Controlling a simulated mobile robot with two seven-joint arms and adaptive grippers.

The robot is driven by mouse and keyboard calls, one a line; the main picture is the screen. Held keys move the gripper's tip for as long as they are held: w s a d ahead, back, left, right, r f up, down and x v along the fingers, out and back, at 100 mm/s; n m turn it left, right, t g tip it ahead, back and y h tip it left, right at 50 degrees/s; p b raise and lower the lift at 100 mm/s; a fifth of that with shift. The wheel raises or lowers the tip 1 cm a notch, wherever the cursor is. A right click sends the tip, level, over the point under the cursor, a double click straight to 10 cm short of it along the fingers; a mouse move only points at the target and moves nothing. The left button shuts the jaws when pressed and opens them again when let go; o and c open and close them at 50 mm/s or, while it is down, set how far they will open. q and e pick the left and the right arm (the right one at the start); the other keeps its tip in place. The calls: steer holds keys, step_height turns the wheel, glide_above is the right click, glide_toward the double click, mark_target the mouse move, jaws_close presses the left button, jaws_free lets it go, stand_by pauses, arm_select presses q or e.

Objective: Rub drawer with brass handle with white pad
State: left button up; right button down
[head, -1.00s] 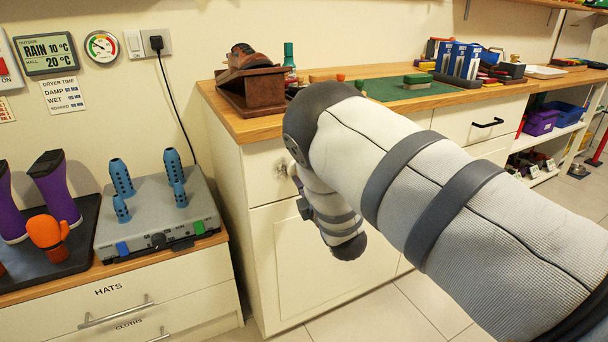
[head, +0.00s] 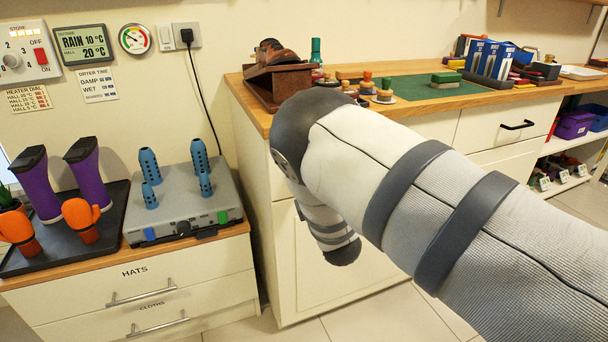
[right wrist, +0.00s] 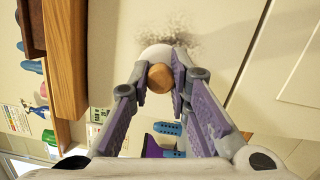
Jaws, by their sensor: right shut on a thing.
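The white pad (right wrist: 155,54), a round white disc with a wooden knob (right wrist: 160,78), is in the right wrist view. My right gripper (right wrist: 161,74) is shut on the knob. The pad lies at a cream drawer front (right wrist: 225,30), over the edge of a dark speckled smudge (right wrist: 186,32); it looks pressed to it, but I cannot see the contact itself. No brass handle shows in either view. In the head view my right arm covers the gripper, the pad and most of that drawer front. My left gripper is in no view.
The wooden worktop (head: 262,122) above carries a brown shoe stand (head: 278,85), several small pots and a green mat (head: 415,88). Another drawer has a black handle (head: 517,125). A low cabinet (head: 140,283) with a grey drying unit (head: 182,212) stands left.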

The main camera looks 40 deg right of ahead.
steer(key=shift+s+d, duration=0.65)
steer(key=shift+d, duration=2.35)
steer(key=shift+w+a+p, duration=0.15)
steer(key=shift+w+a, duration=0.1)
steer(key=shift+a, duration=0.9)
steer(key=shift+w+a+p, duration=0.15)
steer(key=shift+w+a, duration=0.15)
steer(key=shift+a, duration=0.9)
steer(key=shift+w+a+p, duration=0.15)
steer(key=shift+w+a, duration=0.1)
steer(key=shift+a, duration=0.9)
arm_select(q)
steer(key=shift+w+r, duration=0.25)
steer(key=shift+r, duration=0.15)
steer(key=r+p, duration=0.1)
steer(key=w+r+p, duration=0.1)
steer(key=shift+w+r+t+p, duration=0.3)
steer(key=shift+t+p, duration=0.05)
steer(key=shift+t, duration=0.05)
arm_select(e)
steer(key=v, duration=0.6)
steer(key=shift+d, duration=0.35)
steer(key=shift+s, duration=0.15)
